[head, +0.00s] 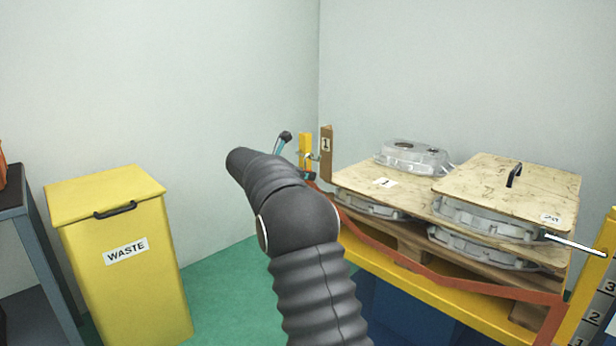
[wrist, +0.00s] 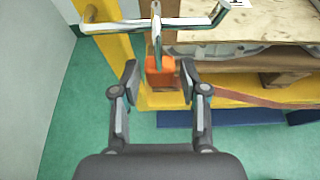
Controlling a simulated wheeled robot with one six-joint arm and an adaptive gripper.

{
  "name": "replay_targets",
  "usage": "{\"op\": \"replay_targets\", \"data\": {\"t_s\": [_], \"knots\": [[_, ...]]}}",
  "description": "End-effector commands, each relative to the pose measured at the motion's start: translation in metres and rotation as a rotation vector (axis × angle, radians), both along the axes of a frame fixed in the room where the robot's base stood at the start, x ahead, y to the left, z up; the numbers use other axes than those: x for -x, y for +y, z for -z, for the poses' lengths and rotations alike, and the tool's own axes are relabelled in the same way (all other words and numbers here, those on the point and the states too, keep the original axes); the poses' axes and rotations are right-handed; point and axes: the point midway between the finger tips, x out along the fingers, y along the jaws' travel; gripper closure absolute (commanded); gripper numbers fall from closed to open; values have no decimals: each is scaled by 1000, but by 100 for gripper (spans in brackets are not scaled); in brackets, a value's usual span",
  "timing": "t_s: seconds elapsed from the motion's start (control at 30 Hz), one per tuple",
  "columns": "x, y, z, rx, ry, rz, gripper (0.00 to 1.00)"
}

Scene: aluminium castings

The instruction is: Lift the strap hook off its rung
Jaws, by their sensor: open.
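The strap hook (wrist: 157,42) is a silver metal piece that crosses over its rung (wrist: 115,27), a grey bar at the top of the wrist view. An orange block (wrist: 160,73) sits at the hook's lower end. My gripper (wrist: 160,72) is open, with one finger on each side of the orange block; whether either finger touches it I cannot tell. In the head view the hook (head: 312,157) shows small and partly hidden by the yellow post, and my arm hides most of the gripper.
An orange-red strap (head: 430,285) runs along the front of the yellow rack. Boards (head: 480,208) and aluminium castings (head: 412,155) are stacked behind it. Another metal bar (head: 575,244) sticks out at the right post. A yellow waste bin (head: 125,260) stands left, with green floor between.

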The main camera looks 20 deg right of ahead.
Motion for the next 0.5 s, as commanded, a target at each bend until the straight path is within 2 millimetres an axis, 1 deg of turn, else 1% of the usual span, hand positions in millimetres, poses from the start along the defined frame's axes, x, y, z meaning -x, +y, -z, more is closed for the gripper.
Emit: {"op": "replay_targets", "data": {"t_s": [0.03, 0.17, 0.4, 0.43, 0.47, 0.5], "knots": [[-2, -8, 5, 0, 2, 1, 56], [-7, -21, 9, 0, 0, 1, 56], [-8, -23, 10, 0, 1, -1, 56], [-8, -23, 10, 0, 1, -1, 61], [-8, -23, 10, 0, 1, -1, 69], [-8, -23, 10, 0, 1, -1, 79]]}}
